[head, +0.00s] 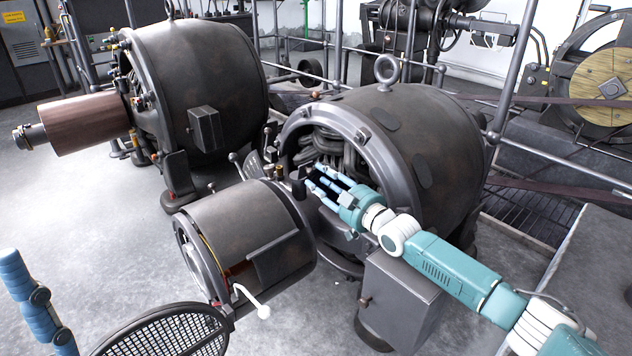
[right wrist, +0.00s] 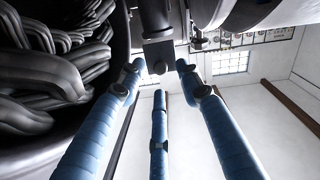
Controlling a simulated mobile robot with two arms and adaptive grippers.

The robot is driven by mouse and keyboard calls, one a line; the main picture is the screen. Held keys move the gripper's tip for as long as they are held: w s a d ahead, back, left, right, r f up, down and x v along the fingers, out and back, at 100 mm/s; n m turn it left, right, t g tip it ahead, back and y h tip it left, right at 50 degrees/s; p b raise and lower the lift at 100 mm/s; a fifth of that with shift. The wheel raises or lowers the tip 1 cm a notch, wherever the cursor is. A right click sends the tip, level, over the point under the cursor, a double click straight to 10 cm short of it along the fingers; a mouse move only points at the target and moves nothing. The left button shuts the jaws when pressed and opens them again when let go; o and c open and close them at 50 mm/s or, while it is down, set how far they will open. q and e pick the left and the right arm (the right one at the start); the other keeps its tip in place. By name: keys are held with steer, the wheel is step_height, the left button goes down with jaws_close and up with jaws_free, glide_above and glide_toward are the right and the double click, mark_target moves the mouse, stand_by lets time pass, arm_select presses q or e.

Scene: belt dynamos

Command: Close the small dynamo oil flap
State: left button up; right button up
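The nearer dynamo (head: 425,130) has a rounded dark housing with a lifting ring and an open front showing thick windings. My right gripper (head: 312,178) is at that front, its blue fingers spread and empty. In the right wrist view, the gripper (right wrist: 158,76) points toward a small dark square-ended block (right wrist: 158,55) on a shaft-like part, which may be the oil flap. The block is just beyond the fingertips; I cannot tell whether they touch. The flap's hinge and opening are not clear. At lower left, blue finger segments of my left gripper (head: 38,300) show only partly.
A dark drum (head: 235,225) with a white-knobbed handle (head: 262,310) stands left of my right gripper. Windings (right wrist: 50,70) lie close on the wrist view's left. Another dynamo (head: 205,75) stands behind. A grey box (head: 400,300) is below my right arm.

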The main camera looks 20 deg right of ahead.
mark_target(308, 173)
steer(key=shift+w+a+f, duration=0.2)
steer(key=shift+w, duration=0.5)
steer(key=shift+w+a+r+b, duration=0.1)
steer(key=shift+w+a+b, duration=0.1)
steer(key=shift+w+b, duration=0.35)
jaws_close()
steer(key=shift+p, duration=0.35)
